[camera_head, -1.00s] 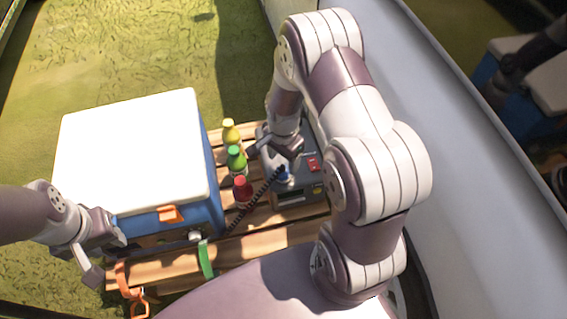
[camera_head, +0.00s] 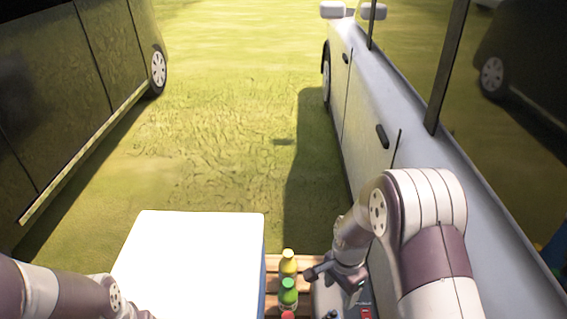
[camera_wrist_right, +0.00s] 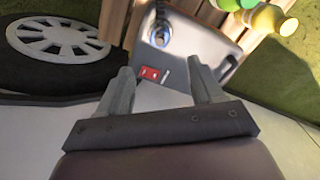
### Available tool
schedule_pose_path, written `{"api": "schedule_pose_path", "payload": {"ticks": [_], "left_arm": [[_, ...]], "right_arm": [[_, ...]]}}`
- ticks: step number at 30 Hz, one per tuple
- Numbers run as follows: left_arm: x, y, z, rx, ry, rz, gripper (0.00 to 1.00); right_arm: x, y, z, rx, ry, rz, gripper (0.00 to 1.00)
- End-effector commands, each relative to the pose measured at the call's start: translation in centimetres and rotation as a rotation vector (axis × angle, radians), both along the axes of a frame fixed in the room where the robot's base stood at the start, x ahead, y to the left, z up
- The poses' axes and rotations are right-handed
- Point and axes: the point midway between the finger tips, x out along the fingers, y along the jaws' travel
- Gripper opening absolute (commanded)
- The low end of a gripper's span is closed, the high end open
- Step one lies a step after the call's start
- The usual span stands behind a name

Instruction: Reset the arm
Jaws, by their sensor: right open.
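My right arm comes in from the right in the head view and bends at a white and mauve joint. Its gripper (camera_head: 328,273) hangs beside the bottles, above the grey device. In the right wrist view the two fingers of that gripper (camera_wrist_right: 162,78) stand apart with nothing between them. My left arm (camera_head: 60,290) comes in at the lower left, in front of the white-lidded cooler. Its gripper is mostly cut off by the bottom edge, so its jaws cannot be read.
The cooler (camera_head: 195,260) stands beside a yellow bottle (camera_head: 288,264), a green bottle (camera_head: 288,293) and a red cap (camera_head: 288,315) on a slatted wooden surface. The grey device (camera_wrist_right: 190,45) has a red switch. A silver car (camera_head: 370,130) is close on the right; a dark vehicle (camera_head: 75,90) stands left. Grass lies ahead.

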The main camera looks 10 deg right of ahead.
Motion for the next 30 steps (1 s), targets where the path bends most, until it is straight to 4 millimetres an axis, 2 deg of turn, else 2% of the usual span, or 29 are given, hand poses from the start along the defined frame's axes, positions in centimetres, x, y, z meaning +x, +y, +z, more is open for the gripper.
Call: {"api": "schedule_pose_path", "payload": {"ticks": [4,7,12,15,17,18,19,21,27,30], "left_arm": [[0.0,0.0,0.0,0.000,0.000,0.000,0.43],[0.0,0.0,0.0,0.000,0.000,0.000,0.43],[0.0,0.0,0.0,0.000,0.000,0.000,0.43],[0.0,0.0,0.0,0.000,0.000,0.000,0.43],[0.0,0.0,0.0,0.000,0.000,0.000,0.43],[0.0,0.0,0.0,0.000,0.000,0.000,0.43],[-0.1,0.0,2.9,0.000,0.002,0.000,0.43],[0.0,0.0,6.5,0.000,-0.001,0.000,0.43],[0.0,0.0,14.1,0.000,-0.001,0.000,0.43],[0.0,0.0,16.8,0.000,-0.001,0.000,0.43]], "right_arm": [[-0.1,0.0,-0.1,0.000,0.000,0.131,0.66],[-2.4,0.4,0.3,0.010,0.028,0.391,0.66],[-6.3,2.6,4.5,0.002,0.001,0.921,0.66],[-8.5,4.0,7.0,-0.023,-0.034,1.141,0.66],[-9.6,4.8,8.4,-0.046,-0.067,1.208,0.66],[-9.0,5.7,9.9,-0.078,-0.119,1.239,0.66],[-9.0,5.8,12.7,-0.074,-0.113,1.242,0.66],[-9.1,5.6,16.0,-0.070,-0.105,1.235,0.66],[-9.1,5.6,23.6,-0.069,-0.104,1.232,0.66],[-9.1,5.6,26.3,-0.069,-0.104,1.232,0.66]]}}
